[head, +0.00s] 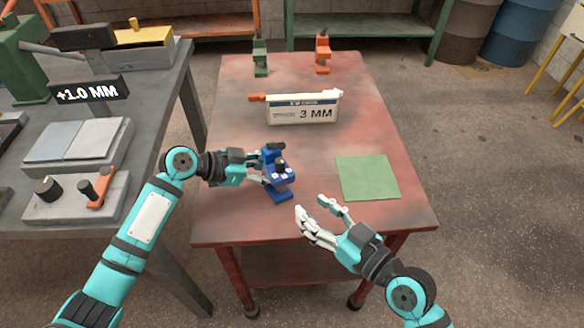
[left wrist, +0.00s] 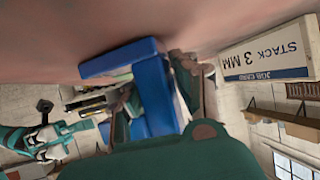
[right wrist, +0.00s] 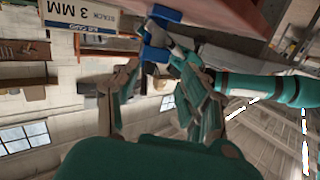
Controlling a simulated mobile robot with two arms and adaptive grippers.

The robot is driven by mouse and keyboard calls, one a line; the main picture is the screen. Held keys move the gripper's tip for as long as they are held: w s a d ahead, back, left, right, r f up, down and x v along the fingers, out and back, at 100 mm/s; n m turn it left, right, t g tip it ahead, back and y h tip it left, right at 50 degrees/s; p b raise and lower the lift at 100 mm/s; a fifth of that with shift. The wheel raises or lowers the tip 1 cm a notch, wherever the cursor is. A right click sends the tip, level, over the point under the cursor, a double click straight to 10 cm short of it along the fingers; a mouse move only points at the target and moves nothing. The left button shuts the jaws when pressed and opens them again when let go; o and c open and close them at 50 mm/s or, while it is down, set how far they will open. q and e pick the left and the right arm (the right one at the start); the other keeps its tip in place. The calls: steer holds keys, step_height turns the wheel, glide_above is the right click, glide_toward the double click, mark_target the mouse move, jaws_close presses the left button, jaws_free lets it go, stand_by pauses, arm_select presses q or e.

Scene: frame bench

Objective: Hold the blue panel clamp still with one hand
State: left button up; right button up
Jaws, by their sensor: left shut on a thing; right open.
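The blue panel clamp (head: 279,182) stands on the red table (head: 230,220), left of its middle near the front. My left gripper (head: 262,170) is shut on the clamp from the left side. The left wrist view shows the blue clamp (left wrist: 150,95) close up between the fingers. My right gripper (head: 322,208) is open and empty, to the right of the clamp and apart from it, near the table's front edge. In the right wrist view the blue clamp (right wrist: 155,45) shows beyond the open fingers, partly covered by my left gripper.
A "3 MM" job card (head: 302,110) stands behind the clamp. A green square (head: 367,178) lies at the right. A green clamp (head: 260,57) and an orange clamp (head: 322,53) stand at the far edge. A grey bench (head: 150,120) with tools is at the left.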

mark_target(288, 173)
steer(key=shift+w+d+f+n+g+y, duration=0.15)
steer(key=shift+w+d+n+g+y, duration=0.55)
steer(key=shift+d+n+g+y, duration=0.15)
steer(key=w+d+r+n+g+y, duration=0.2)
steer(key=d+r+y, duration=0.1)
steer(key=r, duration=0.1)
steer(key=shift+t, duration=0.25)
steer(key=x, duration=1.1)
steer(key=shift+a+f, duration=0.1)
steer(key=shift+a, duration=0.25)
jaws_close()
